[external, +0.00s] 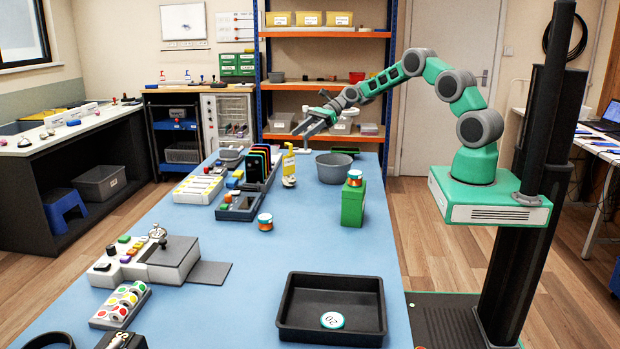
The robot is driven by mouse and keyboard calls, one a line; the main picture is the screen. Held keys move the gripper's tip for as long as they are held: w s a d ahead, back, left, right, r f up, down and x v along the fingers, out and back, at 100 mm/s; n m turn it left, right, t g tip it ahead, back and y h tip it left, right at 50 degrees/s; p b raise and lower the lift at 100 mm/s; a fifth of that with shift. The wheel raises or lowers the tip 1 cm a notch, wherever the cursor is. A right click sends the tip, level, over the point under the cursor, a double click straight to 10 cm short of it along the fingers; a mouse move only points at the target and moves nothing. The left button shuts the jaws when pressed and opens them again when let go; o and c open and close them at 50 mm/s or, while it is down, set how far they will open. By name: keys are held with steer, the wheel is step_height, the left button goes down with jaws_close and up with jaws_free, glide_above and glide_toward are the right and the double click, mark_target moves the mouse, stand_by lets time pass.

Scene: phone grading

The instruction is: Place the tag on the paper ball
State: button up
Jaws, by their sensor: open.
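My gripper (304,132) is open and empty. It is in the air above the far part of the blue table, its fingers pointing down to the left. A white round disc (332,320) with a teal rim and dark digits lies flat in the black tray (283,318) at the near right; it may be the tag. A yellow upright piece (289,162) stands below and left of my gripper, with a small pale rounded thing (289,182) at its foot. I cannot tell whether that is the paper ball. No other crumpled paper is clear.
A grey bowl (334,168) and a green box (353,204) with a small orange-and-white jar (355,178) on top stand to the right. A similar jar (265,222) stands mid-table. An organizer with dark upright slots (262,165) is at left. The table's (240,310) front centre is clear.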

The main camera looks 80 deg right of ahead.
steer(key=s+a+r+n+g+h, duration=0.2)
steer(key=s+a+r+n, duration=0.15)
steer(key=a+n, duration=0.35)
steer(key=s+a+r+n+g+h, duration=0.1)
steer(key=s+a+r+n+h, duration=0.2)
steer(key=a+n, duration=0.45)
steer(key=s+a+f+n+g+h, duration=0.1)
steer(key=s+n+h, duration=0.1)
steer(key=s+n, duration=0.4)
steer(key=s+a+f+n+g+h, duration=0.1)
steer(key=s+n, duration=0.6)
steer(key=s, duration=0.9)
steer(key=shift+s+a+f+g+h, duration=0.2)
steer(key=shift+s+a+g+h, duration=0.15)
steer(key=shift+a, duration=0.3)
